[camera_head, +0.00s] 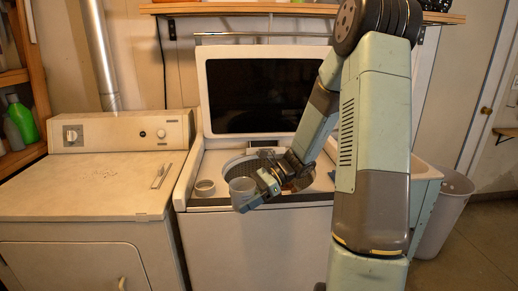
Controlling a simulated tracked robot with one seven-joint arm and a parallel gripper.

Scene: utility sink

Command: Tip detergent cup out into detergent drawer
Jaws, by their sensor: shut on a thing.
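A small translucent grey cup (241,186), which I take as the detergent cup, is held in front of the washer's top. My gripper (256,194) is shut on it from the right, and the cup looks roughly upright. Its contents cannot be made out. The washer's lid is up and its round drum opening (237,166) shows behind the gripper, partly hidden by my arm. I cannot clearly pick out the detergent drawer; a small greyish piece (268,153) shows at the back of the opening.
A short round pale container (205,187) stands on the washer's top left of the cup. A dryer (95,185) with a bare top stands left of the washer (262,240). A grey bin (445,215) is at right. A wooden shelf (250,9) runs above the raised lid (262,95).

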